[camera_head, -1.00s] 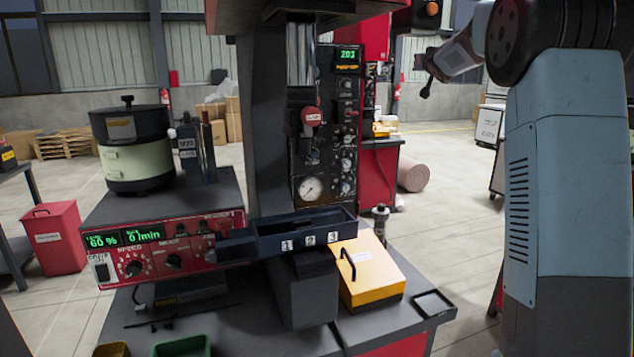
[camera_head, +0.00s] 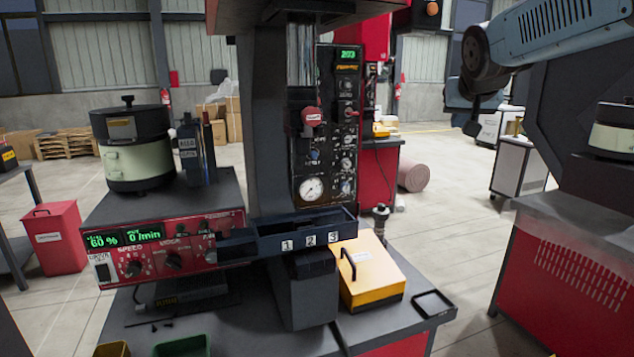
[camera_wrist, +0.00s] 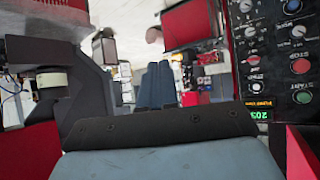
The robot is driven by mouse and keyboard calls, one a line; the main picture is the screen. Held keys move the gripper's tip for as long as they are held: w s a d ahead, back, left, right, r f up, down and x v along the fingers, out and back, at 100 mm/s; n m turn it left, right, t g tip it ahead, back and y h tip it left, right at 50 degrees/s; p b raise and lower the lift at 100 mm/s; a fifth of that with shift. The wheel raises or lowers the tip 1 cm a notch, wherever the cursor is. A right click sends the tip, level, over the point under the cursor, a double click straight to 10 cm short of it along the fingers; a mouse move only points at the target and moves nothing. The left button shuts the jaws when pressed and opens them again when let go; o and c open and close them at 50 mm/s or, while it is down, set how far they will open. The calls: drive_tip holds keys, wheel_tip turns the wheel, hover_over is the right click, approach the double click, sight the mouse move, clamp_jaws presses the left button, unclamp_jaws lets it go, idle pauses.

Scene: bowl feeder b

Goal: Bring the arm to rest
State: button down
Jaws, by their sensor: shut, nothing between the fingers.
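My arm reaches in from the upper right of the head view as a blue-grey link, tilted down to the left and ending in a round black joint. Below that joint, the small dark end of my gripper (camera_head: 473,128) hangs in the air, pointing down. It is shut and empty, clear of the bench and the machine. In the wrist view the picture is upside down, and a black plate and a blue-grey surface of mine fill the bottom. I cannot make out the fingertips clearly there.
The feeder bench carries a bowl feeder (camera_head: 133,150), a dark column (camera_head: 267,120), a gauge panel (camera_head: 327,125), a numbered tray (camera_head: 310,241) and a yellow box (camera_head: 366,272). A red-sided bench (camera_head: 570,270) stands at right. Open floor lies between the benches.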

drive_tip(key=s+a+f+n+g+y, duration=0.1)
drive_tip(key=s+a+f+g, duration=0.1)
drive_tip(key=s+f, duration=0.5)
drive_tip(key=s+a+f+n+g+y, duration=0.1)
drive_tip(key=s+a+f, duration=0.3)
drive_tip(key=s, duration=1.3)
wheel_tip(320, 180, down, 4)
drive_tip(key=shift+a+f+g, duration=0.15)
drive_tip(key=shift+f+g, duration=0.1)
drive_tip(key=shift+g, duration=0.65)
